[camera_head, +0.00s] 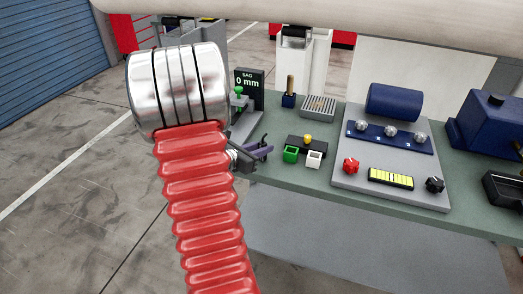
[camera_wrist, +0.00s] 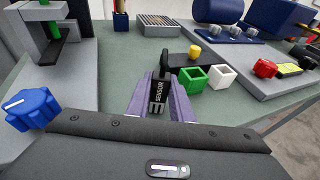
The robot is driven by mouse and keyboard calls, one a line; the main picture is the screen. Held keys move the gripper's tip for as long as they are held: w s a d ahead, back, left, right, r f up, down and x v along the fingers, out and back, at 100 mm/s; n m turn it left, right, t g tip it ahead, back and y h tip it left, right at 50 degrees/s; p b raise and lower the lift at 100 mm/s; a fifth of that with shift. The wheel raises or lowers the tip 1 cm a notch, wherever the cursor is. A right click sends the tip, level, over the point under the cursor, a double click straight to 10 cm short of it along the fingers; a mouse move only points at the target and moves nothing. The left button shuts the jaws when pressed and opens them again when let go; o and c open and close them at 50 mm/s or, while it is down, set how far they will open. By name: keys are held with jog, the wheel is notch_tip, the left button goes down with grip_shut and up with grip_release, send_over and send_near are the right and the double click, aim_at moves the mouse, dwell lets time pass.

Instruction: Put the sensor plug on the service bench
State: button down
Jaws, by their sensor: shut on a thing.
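The sensor plug (camera_wrist: 158,97) is a small black piece with white "SENSOR" lettering and a dark stem at its far end. It is between the purple fingers of my gripper (camera_wrist: 164,90), which is shut on it. In the head view my gripper (camera_head: 258,151) is at the left front part of the green service bench (camera_head: 300,181), beside the green socket. The bench top also shows in the wrist view (camera_wrist: 235,112). The plug cannot be made out clearly in the head view. I cannot tell whether it touches the bench.
Close by are a green socket (camera_head: 290,154), a white socket (camera_head: 314,159) and a black block with a yellow knob (camera_head: 308,139). A grey panel (camera_head: 345,187) with knobs and a blue drum stands right. A blue knob (camera_wrist: 32,108) and grey stand are left.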

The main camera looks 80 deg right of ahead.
jog(key=shift+f, duration=0.1)
jog(key=c, duration=1.6)
grip_release()
jog(key=shift+o, duration=0.2)
jog(key=shift+w+a, duration=0.1)
jog(key=shift+a, duration=0.05)
jog(key=v, duration=1.1)
jog(key=shift+a, duration=0.25)
jog(key=shift+w, duration=0.1)
